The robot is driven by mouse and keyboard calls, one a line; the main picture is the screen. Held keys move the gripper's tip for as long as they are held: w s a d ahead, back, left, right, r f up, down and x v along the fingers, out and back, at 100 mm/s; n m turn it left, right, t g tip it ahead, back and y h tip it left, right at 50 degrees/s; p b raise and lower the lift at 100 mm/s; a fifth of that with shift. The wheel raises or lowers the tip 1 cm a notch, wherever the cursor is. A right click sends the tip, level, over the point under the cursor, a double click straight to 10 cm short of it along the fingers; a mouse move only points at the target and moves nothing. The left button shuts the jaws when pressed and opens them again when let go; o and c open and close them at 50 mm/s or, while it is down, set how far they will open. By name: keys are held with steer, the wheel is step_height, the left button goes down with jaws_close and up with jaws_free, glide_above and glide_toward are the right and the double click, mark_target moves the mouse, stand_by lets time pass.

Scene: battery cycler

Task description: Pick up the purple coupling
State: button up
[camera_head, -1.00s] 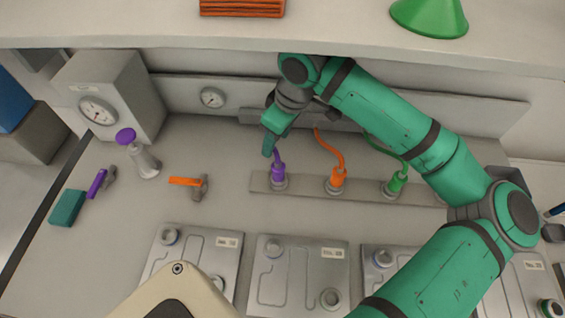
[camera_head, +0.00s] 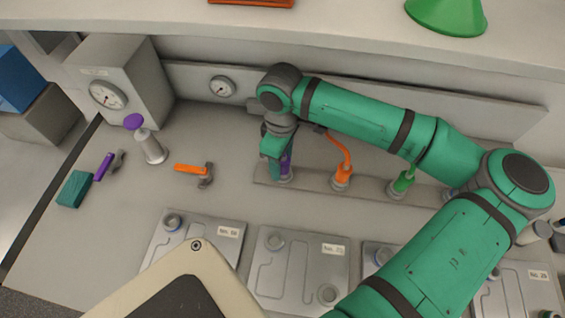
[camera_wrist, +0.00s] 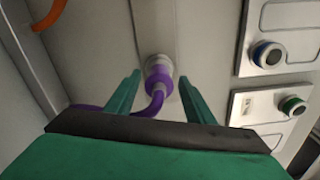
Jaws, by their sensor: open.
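The purple coupling (camera_head: 285,163) stands in a grey socket on the holder strip (camera_head: 318,181) at the back of the bench, partly hidden by my gripper in the head view. In the wrist view the purple coupling (camera_wrist: 157,78) lies between and a little beyond the fingertips, with its purple hose curving away to the lower left. My gripper (camera_wrist: 161,82) is open, one green finger on each side of the coupling. I cannot tell whether either finger touches it. In the head view my gripper (camera_head: 275,165) points down at the coupling.
The orange coupling (camera_head: 342,176) and green coupling (camera_head: 403,182) stand to the right on the same strip. An orange hammer (camera_head: 195,170) lies left. Metal plates (camera_head: 298,270) fill the front. A gauge box (camera_head: 118,88) and purple-topped bottle (camera_head: 148,143) stand left.

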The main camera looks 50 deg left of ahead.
steer(key=shift+w+d+f, duration=0.1)
steer(key=shift+f, duration=0.05)
steer(key=shift+w, duration=0.1)
steer(key=c, duration=1.1)
steer(key=shift+c, duration=0.2)
